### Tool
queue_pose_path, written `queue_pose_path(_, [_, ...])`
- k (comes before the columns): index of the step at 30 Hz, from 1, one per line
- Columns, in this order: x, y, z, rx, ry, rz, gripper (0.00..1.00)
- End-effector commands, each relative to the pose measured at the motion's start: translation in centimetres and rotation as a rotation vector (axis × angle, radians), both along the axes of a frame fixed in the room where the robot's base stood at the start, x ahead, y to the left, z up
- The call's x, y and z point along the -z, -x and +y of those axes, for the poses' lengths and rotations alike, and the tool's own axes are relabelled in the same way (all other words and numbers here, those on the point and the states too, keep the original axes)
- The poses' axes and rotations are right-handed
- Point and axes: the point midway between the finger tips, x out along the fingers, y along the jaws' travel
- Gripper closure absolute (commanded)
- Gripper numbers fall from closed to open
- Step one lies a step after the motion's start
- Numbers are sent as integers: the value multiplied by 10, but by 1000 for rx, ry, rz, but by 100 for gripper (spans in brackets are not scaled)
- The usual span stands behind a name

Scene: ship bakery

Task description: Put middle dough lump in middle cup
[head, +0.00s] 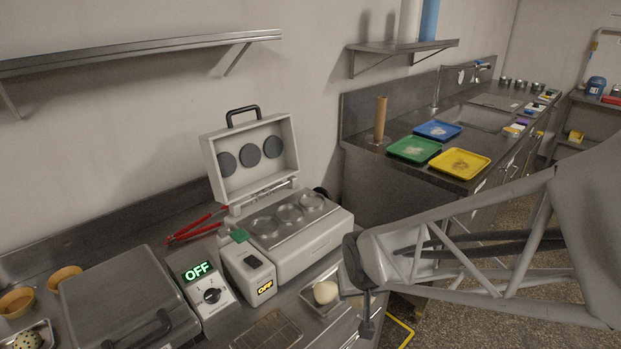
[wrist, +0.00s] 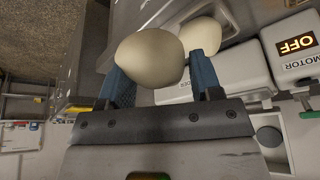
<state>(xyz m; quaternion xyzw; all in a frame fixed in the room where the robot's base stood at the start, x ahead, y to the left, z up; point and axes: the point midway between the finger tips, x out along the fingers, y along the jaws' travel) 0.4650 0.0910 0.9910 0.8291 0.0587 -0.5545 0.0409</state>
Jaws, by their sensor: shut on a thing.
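My gripper (wrist: 155,85) is shut on a pale, rounded dough lump (wrist: 150,58), which sits between its blue finger pads. A second dough lump (wrist: 203,35) lies just beyond the right finger in the wrist view, partly hidden by it. In the head view one dough lump (head: 325,292) shows at the small metal tray (head: 312,300), beside my gripper; I cannot tell which of the two it is. The open press (head: 318,238) has three round cups in a slanting row, and the middle cup (head: 289,214) looks empty.
The press lid (head: 250,150) stands raised behind the cups. A motor switch box (head: 248,272) and a control box with a dial (head: 207,287) stand left of the press. A wire rack (head: 267,332) lies in front. Red tongs (head: 197,228) lie behind.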

Motion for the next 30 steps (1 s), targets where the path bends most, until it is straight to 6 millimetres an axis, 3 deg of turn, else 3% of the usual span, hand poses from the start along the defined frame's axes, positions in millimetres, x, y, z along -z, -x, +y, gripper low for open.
queue_pose_path(9, [-46, -71, 58, -134, 0, -1, 69])
queue_pose_path(15, [-71, -103, 92, -208, -2, 0, 69])
queue_pose_path(21, [-82, -118, 109, -245, -4, 0, 69])
queue_pose_path(30, [-84, -119, 111, -249, -3, 0, 69])
